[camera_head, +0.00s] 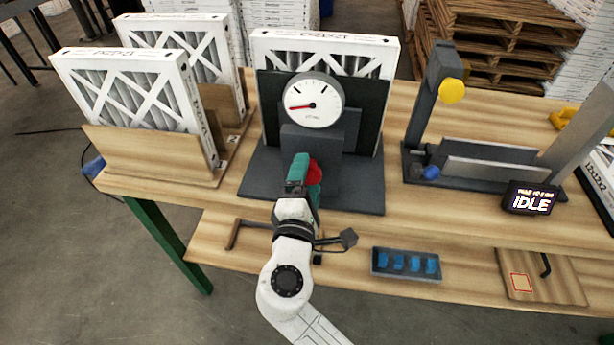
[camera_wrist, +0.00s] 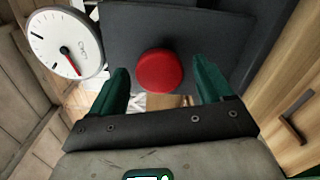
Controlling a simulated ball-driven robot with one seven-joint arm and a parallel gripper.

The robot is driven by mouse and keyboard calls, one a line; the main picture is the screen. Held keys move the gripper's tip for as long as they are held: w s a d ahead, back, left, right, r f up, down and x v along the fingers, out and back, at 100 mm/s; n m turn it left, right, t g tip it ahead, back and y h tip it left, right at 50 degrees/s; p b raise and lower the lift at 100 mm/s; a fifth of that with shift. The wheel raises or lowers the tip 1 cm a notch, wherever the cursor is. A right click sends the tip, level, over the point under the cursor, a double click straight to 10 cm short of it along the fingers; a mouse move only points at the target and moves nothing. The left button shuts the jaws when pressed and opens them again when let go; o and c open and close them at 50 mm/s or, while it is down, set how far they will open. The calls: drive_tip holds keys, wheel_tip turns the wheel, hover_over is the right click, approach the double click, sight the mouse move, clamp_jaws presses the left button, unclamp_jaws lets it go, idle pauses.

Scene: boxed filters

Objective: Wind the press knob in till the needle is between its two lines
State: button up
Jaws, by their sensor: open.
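The press (camera_head: 262,180) is a dark grey stand holding a white boxed filter (camera_head: 330,48) upright. Its round white gauge (camera_head: 316,92) has a red needle pointing left and slightly down in the head view. The gauge also shows at the upper left of the wrist view (camera_wrist: 60,32). The red press knob (camera_head: 315,172) is partly hidden behind my gripper (camera_head: 304,164). In the wrist view the knob (camera_wrist: 160,72) lies between my two green fingers, with gaps on both sides. My gripper is open and holds nothing.
Two more filters (camera_head: 128,88) stand in a wooden rack at the left. A grey fixture with a yellow knob (camera_head: 452,91) and an IDLE display (camera_head: 530,198) are at the right. A tray of blue pieces (camera_head: 406,264) lies on the lower front shelf.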

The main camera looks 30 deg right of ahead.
drive_tip(key=shift+w+d, duration=0.1)
drive_tip(key=shift+c, duration=0.2)
drive_tip(key=c, duration=1)
drive_tip(key=shift+o, duration=0.2)
drive_tip(key=shift+f+b, duration=0.1)
drive_tip(key=shift+b, duration=0.25)
drive_tip(key=shift+f+m+b, duration=0.1)
drive_tip(key=shift+m+b, duration=0.6)
drive_tip(key=shift+b, duration=0.05)
drive_tip(key=m+b, duration=0.3)
drive_tip(key=b, duration=0.1)
drive_tip(key=shift+f, duration=0.1)
drive_tip(key=m+b, duration=0.3)
drive_tip(key=shift+b, duration=0.4)
drive_tip(key=shift+r+m+b, duration=0.2)
drive_tip(key=shift+m+b, duration=0.8)
drive_tip(key=shift+m, duration=0.2)
